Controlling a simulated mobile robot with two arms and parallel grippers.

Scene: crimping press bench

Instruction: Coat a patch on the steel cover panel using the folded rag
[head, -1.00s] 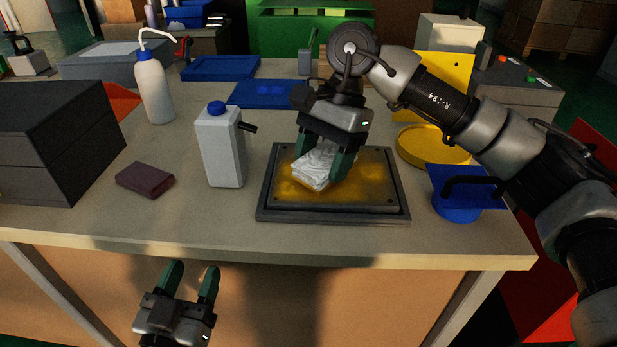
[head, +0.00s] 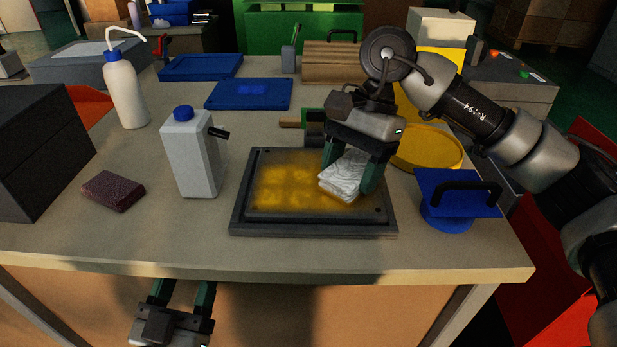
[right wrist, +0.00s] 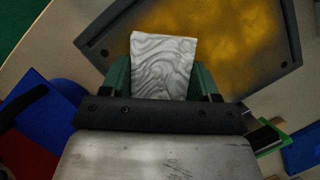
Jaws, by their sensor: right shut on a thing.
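The steel cover panel (head: 300,214) lies flat in a dark frame on the bench, with a patchy amber coating over much of its top. My right gripper (head: 350,174) is shut on the white folded rag (head: 341,180) over the panel's right part. The rag's lower edge looks to be at the panel surface, but I cannot tell how firmly it touches. In the right wrist view the rag (right wrist: 163,66) sits between the green fingers, and bare dark panel (right wrist: 117,42) shows near a corner. My left gripper (head: 182,292) is open and empty, low before the bench front.
A grey jug with a blue cap (head: 193,158) stands left of the panel. A brown block (head: 113,191) and a white squeeze bottle (head: 124,92) are further left. A blue handled item (head: 452,198) and a yellow round dish (head: 430,148) are at right. The front bench strip is clear.

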